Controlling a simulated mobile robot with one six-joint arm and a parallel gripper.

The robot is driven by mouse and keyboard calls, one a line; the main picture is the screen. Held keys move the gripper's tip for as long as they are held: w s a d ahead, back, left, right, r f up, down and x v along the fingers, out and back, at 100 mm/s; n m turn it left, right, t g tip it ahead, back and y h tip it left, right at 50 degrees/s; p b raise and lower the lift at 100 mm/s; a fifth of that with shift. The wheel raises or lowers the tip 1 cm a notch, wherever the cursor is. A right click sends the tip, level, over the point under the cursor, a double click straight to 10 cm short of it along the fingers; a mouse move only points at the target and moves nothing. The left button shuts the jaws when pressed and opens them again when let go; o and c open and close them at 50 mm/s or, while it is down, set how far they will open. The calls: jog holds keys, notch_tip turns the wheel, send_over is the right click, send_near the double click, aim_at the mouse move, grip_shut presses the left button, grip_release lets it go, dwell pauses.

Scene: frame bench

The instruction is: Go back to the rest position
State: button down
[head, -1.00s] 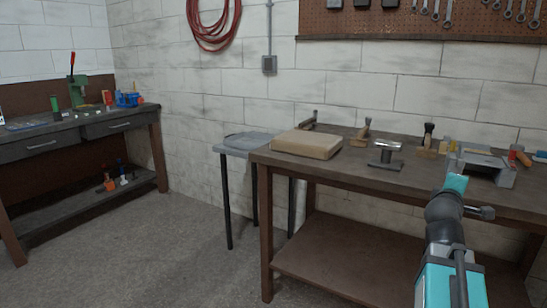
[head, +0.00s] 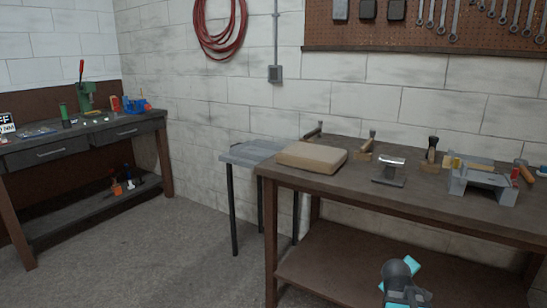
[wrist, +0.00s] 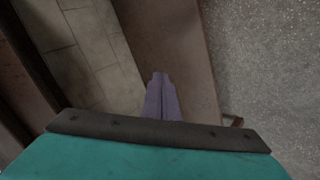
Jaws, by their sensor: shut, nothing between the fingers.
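My gripper (wrist: 158,92) shows in the wrist view as two grey-purple fingers lying together, shut and empty. Beyond the fingertips is a brown board-like surface, with the pale block wall to its left and grey floor to its right. In the head view only part of my arm, dark with teal pieces, shows low at the right, in front of the bench's lower shelf (head: 335,262). My fingers cannot be made out there.
Another bench (head: 85,137) is at the far left. Open floor (head: 150,240) lies between.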

jog(key=s+a+f+m+g+y+p, duration=0.1)
jog(key=s+a+f+g+y+p, duration=0.15)
jog(key=s+a+f, duration=0.6)
jog(key=s+a+f+m+g+y+p, duration=0.1)
jog(key=s+a+f+m+g+p, duration=0.3)
jog(key=f, duration=0.7)
jog(key=s+a+f+g+p, duration=0.1)
jog(key=s+a+f+g, duration=0.1)
jog(key=s, duration=0.7)
jog(key=s+a+f+g+y+p, duration=0.1)
jog(key=s+a+f+g+p, duration=0.1)
jog(key=s+a+f, duration=0.2)
jog(key=s+a+f+g+y+p, duration=0.1)
jog(key=s+a, duration=0.6)
jog(key=s, duration=0.7)
notch_tip(320, 180, down, 2)
jog(key=shift+s+a+f+m+g+p, duration=0.1)
jog(key=shift+s+a+m+g+p, duration=0.1)
jog(key=shift+m+g+p, duration=0.35)
